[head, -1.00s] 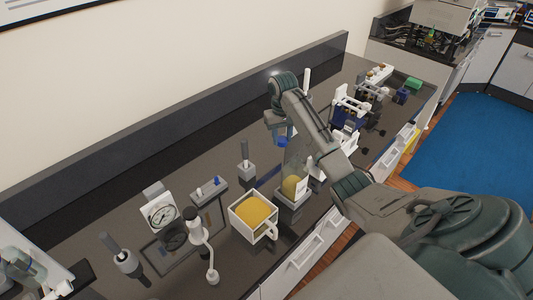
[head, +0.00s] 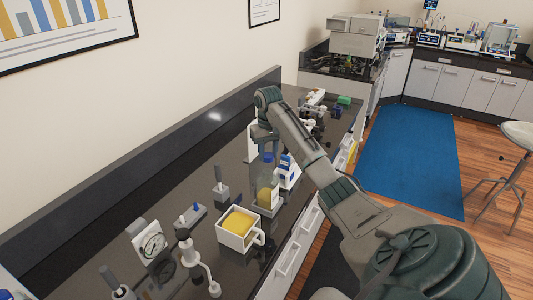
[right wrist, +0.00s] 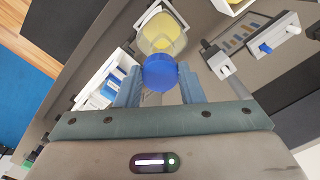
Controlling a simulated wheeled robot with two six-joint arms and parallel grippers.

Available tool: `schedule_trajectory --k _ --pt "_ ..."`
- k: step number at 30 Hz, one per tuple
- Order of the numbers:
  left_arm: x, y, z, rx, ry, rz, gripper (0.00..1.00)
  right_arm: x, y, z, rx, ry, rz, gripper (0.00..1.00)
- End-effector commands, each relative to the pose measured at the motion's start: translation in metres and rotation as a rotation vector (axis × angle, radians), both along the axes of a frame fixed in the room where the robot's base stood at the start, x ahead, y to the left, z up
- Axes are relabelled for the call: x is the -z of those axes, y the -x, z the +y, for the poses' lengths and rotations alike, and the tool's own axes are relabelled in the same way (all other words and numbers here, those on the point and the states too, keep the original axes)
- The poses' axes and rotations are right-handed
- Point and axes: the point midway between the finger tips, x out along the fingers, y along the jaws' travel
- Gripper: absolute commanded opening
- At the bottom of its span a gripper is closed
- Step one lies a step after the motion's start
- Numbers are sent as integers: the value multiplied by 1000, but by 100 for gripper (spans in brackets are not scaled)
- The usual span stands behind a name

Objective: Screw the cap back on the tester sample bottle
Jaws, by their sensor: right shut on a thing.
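My right gripper (head: 264,138) reaches over the bench from the right, pointing down above the tester sample bottle. It is shut on the blue cap (head: 267,157). In the right wrist view, the cap (right wrist: 160,72) sits between the two fingers. The clear sample bottle (head: 267,184) holds yellow oil low down and stands upright on a small grey base. I cannot tell whether the threads are engaged. My left gripper is not in view.
A white mug-like container (head: 238,232) with yellow oil stands left of the bottle. White and blue items (head: 288,172) stand close behind the bottle.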

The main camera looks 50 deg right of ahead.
Motion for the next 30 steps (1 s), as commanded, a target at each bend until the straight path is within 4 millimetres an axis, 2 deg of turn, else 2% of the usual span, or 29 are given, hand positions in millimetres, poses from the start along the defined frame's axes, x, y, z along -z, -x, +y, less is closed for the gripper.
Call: schedule_trajectory --k 7,14,21,30 --pt "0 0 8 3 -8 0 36 6 0 1 0 -1 0 7" --pt "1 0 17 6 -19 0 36 24 0 1 0 -1 0 7" --pt "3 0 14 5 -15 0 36 44 0 1 0 -1 0 7" --pt "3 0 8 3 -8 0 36 50 0 1 -1 -1 0 7"
